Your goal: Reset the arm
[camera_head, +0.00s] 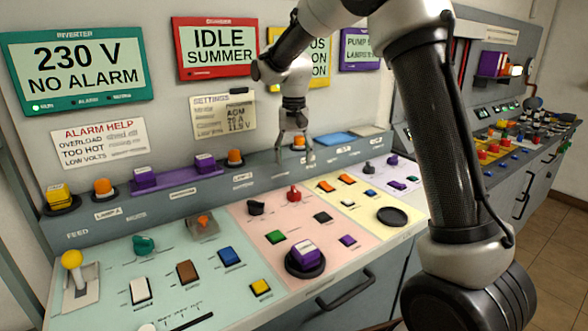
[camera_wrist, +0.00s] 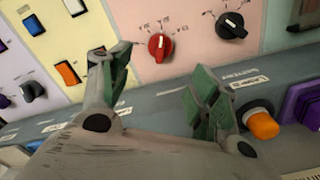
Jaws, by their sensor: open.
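My gripper (camera_head: 294,146) hangs at the end of my arm over the back ledge of the control console (camera_head: 336,283), in front of the wall signs. In the wrist view my gripper (camera_wrist: 160,92) has its two green-padded fingers spread wide, with nothing between them. An orange lamp (camera_head: 299,142) on the ledge is close beside or behind the fingers; I cannot tell the exact gap. In the wrist view a red knob (camera_wrist: 160,46) and a black knob (camera_wrist: 231,26) lie on the pink panel beyond the fingertips. My arm bends up and over the right part of the console.
The console carries a yellow-knobbed lever (camera_head: 72,259), a purple block on a round black base (camera_head: 304,252) and several buttons. An inverter screen (camera_head: 77,70) and a red-framed screen (camera_head: 215,46) hang behind. Another cluttered bench (camera_head: 500,150) stands right; tiled floor is free beyond it.

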